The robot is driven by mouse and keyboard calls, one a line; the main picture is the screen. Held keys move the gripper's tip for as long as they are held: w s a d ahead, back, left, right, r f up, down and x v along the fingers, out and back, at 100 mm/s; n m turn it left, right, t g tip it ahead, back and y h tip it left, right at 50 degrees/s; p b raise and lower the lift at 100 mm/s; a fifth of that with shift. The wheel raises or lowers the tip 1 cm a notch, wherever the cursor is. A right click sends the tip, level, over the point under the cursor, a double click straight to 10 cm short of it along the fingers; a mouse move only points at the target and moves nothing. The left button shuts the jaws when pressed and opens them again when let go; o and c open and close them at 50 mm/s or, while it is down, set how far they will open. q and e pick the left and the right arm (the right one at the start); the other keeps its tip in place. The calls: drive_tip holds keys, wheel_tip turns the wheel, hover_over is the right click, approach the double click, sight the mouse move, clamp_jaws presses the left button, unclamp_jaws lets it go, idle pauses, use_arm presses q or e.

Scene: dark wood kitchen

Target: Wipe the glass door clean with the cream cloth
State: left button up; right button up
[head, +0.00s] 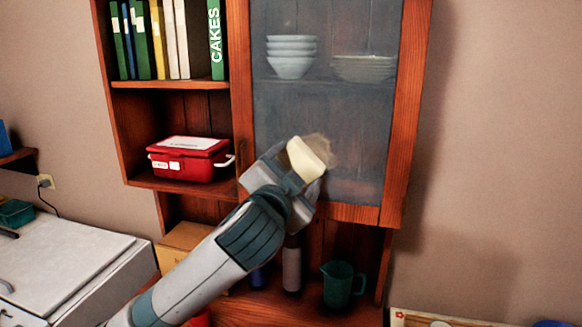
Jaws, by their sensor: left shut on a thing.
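The glass door (352,115) is shut in its wooden frame on the right half of the cabinet. A brownish smudge (323,143) shows on its lower part, just beside and partly behind the cloth; a fainter mark may show near its top. My left gripper (297,172) is shut on the cream cloth (306,159) and holds it in front of the lower part of the glass. I cannot tell whether the cloth touches the glass. My right gripper is not in view.
Stacked bowls (291,56) and plates (364,68) stand behind the glass. A red box (190,158) and books (160,40) fill the open shelves on the left. A green jug (342,284) and a bottle (292,266) stand below the door. A white counter (60,262) is at lower left.

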sight(314, 167)
use_arm(q)
drive_tip(key=shift+d, duration=0.1)
drive_tip(key=shift+s+d, duration=0.25)
drive_tip(key=shift+d, duration=0.55)
drive_tip(key=shift+s+d, duration=0.2)
drive_tip(key=shift+d, duration=0.6)
drive_tip(key=shift+d+p, duration=0.1)
drive_tip(key=shift+p, duration=0.2)
drive_tip(key=shift+s+d, duration=0.3)
drive_tip(key=shift+d, duration=0.5)
drive_tip(key=shift+s+d, duration=0.25)
drive_tip(key=shift+d, duration=0.55)
drive_tip(key=shift+p, duration=0.4)
drive_tip(key=shift+w+a+p, duration=0.2)
drive_tip(key=shift+w+a, duration=0.1)
drive_tip(key=shift+a, duration=0.55)
drive_tip(key=shift+w+a+p, duration=0.2)
drive_tip(key=shift+w+a, duration=0.1)
drive_tip(key=shift+a, duration=0.55)
